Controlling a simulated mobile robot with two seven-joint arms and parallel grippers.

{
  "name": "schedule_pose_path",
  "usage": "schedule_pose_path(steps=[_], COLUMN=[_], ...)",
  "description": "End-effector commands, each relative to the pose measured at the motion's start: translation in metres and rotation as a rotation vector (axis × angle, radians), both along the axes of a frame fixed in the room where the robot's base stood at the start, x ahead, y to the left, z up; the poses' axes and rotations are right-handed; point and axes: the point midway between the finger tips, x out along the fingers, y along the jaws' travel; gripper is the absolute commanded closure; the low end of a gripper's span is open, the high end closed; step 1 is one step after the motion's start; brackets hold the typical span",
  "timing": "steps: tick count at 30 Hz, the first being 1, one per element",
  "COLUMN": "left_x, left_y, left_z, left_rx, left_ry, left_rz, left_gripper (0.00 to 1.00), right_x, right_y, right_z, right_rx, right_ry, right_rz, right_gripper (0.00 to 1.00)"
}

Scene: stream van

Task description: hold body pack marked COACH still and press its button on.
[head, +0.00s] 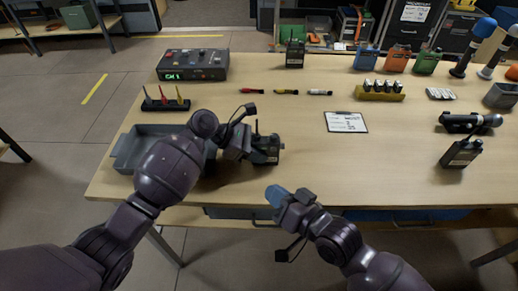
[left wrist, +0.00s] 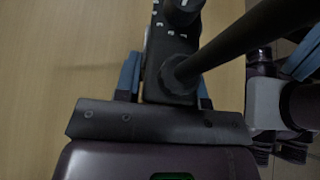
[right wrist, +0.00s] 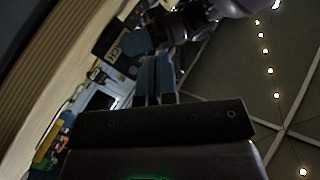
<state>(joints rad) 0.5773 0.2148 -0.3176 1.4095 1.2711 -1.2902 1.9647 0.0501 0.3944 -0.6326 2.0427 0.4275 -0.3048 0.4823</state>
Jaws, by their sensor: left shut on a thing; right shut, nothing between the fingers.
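A black body pack (head: 266,149) with a short antenna is held by my left gripper (head: 252,148) near the table's front edge. I cannot read its marking in the head view. In the left wrist view, the pack (left wrist: 165,50) is between the blue fingers, with small light marks and a knob on it. The antenna runs to the upper right. My right gripper (head: 276,196) is shut and empty, in front of the table edge and apart from the pack. In the right wrist view its fingers (right wrist: 157,80) are together. The pack's button cannot be made out.
A grey tray (head: 124,152) lies left, partly behind my left arm. Other packs stand at the back, including a black one (head: 295,53) and an orange one (head: 397,58); another black pack (head: 461,153) is at right. A label card (head: 346,122) lies mid-table, with bare wood around it.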

Motion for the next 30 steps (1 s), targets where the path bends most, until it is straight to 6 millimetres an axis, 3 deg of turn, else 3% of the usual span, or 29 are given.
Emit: schedule_pose_path(steps=[18,30], left_x=[-0.001,-0.001], left_y=[0.001,0.001], left_z=[-0.005,-0.005], left_rx=[0.006,0.006], left_ry=[0.007,0.007], left_rz=[0.0,0.0], left_gripper=[0.9,0.9], right_x=[0.067,0.084], right_y=[0.0,0.0], right_z=[-0.001,-0.001], right_rx=[-0.004,-0.003], right_ry=[-0.002,0.0], right_rz=[0.0,-0.002], right_gripper=[1.0,1.0])
